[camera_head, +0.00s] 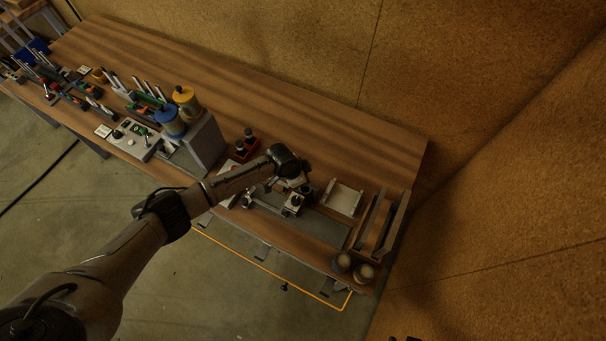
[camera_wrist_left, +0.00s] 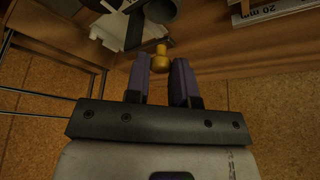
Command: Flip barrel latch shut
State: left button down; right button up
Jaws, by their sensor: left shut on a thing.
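My left gripper (camera_wrist_left: 161,66) is around a small brass-coloured knob (camera_wrist_left: 160,57) in the left wrist view. The knob sits between the two dark fingertips, and the jaws are shut on it. It looks like the handle of the barrel latch, but the latch body is not clear. In the head view my left arm reaches over the bench from the left. Its wrist hides most of the gripper and the work spot. A small grey metal fixture (camera_head: 292,206) stands just below the wrist. My right gripper is not in view.
The wooden bench (camera_head: 330,150) has bare space behind my wrist. A pale tray (camera_head: 343,198) and a wooden rack (camera_head: 377,224) stand at right. A grey block with blue and yellow spools (camera_head: 186,100) stands at left. Walls close off the back and right.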

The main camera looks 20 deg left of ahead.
pick_arm(q)
jog(key=shift+r, duration=0.1)
jog(key=c, duration=1)
grip_release()
jog(key=shift+b+v, duration=0.4)
jog(key=shift+v, duration=6.5)
jog(key=shift+s, duration=0.1)
